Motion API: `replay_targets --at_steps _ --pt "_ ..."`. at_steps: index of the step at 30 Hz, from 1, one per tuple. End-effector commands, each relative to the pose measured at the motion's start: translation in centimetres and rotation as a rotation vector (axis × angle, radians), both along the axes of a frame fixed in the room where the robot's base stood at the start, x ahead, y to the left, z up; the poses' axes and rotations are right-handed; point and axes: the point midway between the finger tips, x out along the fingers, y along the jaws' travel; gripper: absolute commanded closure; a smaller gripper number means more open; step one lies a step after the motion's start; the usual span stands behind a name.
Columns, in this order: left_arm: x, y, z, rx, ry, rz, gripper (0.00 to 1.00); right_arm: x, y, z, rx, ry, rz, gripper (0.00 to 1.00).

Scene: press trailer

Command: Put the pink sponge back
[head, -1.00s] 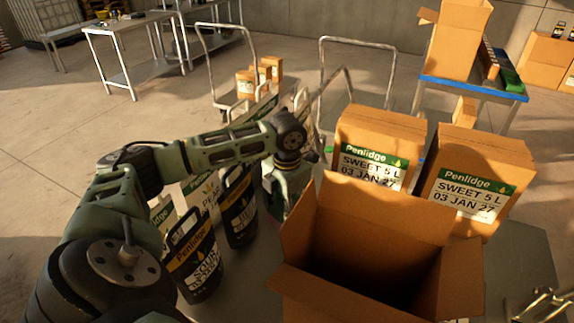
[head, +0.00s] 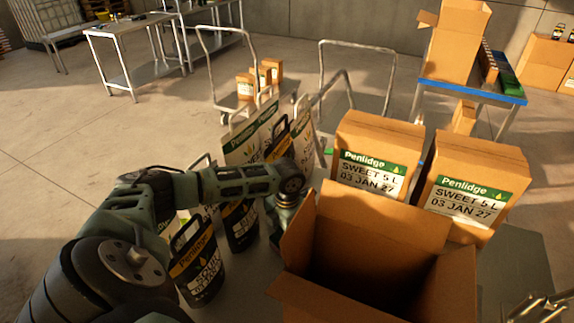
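I see no pink sponge in the head view. My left arm reaches in from the left, and its wrist points down between the black jugs and the open cardboard box (head: 375,235). My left gripper (head: 283,222) is mostly hidden behind the box's left flap, so its fingers and anything in them do not show.
Two closed Penlidge cartons (head: 376,150) (head: 478,180) stand behind the open box. Hand trolleys (head: 357,45) and a blue-topped table (head: 470,88) are farther back. Open floor lies at the left.

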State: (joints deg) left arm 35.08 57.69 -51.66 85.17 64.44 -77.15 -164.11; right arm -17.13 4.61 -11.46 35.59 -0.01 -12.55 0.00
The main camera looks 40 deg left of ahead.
Motion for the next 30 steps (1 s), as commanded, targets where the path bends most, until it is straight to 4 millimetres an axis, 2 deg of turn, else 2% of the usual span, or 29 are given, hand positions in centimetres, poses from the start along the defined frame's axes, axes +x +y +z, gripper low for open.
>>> replay_targets --at_steps 2,3,9,17,22,26,30 --pt "0.0 0.0 -0.3 0.0 0.0 0.0 0.74 0.1 0.1 -0.2 0.001 -0.002 0.0 0.6" --pt "0.0 0.0 -0.3 0.0 -0.001 0.0 0.51 0.1 0.1 -0.1 0.001 -0.002 -0.001 0.6" --pt "0.0 0.0 -0.2 0.0 0.0 0.0 0.34 0.1 0.2 -0.1 0.002 -0.002 -0.001 0.6" --pt "0.0 0.0 -0.2 0.0 0.0 0.0 0.34 0.0 0.2 -0.1 0.002 0.0 -0.001 0.6" --pt "0.1 0.0 0.6 0.001 -0.003 0.0 0.34 -0.1 0.1 -0.3 0.002 0.002 -0.001 0.6" --pt "0.1 0.1 2.7 0.001 -0.006 0.0 0.34 -0.2 0.1 -1.1 0.001 0.003 -0.001 0.6" --pt "0.2 0.0 5.8 0.0 -0.007 0.0 0.34 -0.2 0.1 -2.1 0.001 0.004 -0.001 0.6"
